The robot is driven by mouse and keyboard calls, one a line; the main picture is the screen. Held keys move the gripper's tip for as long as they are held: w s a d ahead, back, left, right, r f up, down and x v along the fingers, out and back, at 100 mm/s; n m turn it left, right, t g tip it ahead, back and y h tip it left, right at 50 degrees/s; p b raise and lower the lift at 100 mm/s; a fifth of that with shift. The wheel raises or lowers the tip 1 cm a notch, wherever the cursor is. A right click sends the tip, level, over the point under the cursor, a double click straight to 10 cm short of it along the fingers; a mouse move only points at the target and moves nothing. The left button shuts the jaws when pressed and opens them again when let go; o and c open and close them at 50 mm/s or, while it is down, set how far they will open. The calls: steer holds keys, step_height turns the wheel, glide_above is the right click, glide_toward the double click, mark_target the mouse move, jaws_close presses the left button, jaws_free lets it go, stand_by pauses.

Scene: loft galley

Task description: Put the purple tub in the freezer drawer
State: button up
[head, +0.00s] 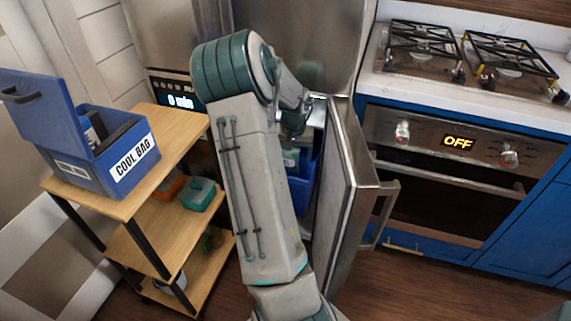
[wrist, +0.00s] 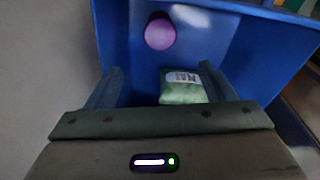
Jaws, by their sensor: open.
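The purple tub (wrist: 160,33) shows in the wrist view inside the blue drawer (wrist: 115,30), against its far part and beyond my fingertips. My gripper (wrist: 160,78) is open, with its two fingers spread over the drawer. Nothing is clasped between them, and the tub is apart from both fingers. A green packet with a white label (wrist: 182,86) lies below, between the fingers. In the head view the blue drawer (head: 302,192) shows partly behind my arm, in the open freezer. The purple tub is hidden there.
The steel freezer door (head: 347,190) stands open to the right of my arm, near the oven (head: 450,170). A wooden trolley (head: 175,137) at left carries a blue open-lidded cool bag box (head: 95,170) and a teal tub (head: 199,194).

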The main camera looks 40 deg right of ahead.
steer(key=a+r+n+y, duration=0.1)
steer(key=a+r, duration=0.2)
steer(key=a, duration=0.4)
steer(key=a+r+n+t, duration=0.1)
steer(key=a+r+n, duration=0.15)
steer(key=a, duration=0.35)
steer(key=a+r+n+y, duration=0.1)
steer(key=a+r, duration=0.2)
steer(key=a, duration=0.4)
steer(key=s+a+r+n, duration=0.2)
steer(key=s+a, duration=0.5)
steer(key=a, duration=0.1)
steer(key=s+a+r+n+h, duration=0.1)
steer(key=s+a+r+n, duration=0.2)
steer(key=s+a, duration=0.3)
steer(key=a, duration=0.3)
steer(key=shift+s+n, duration=0.35)
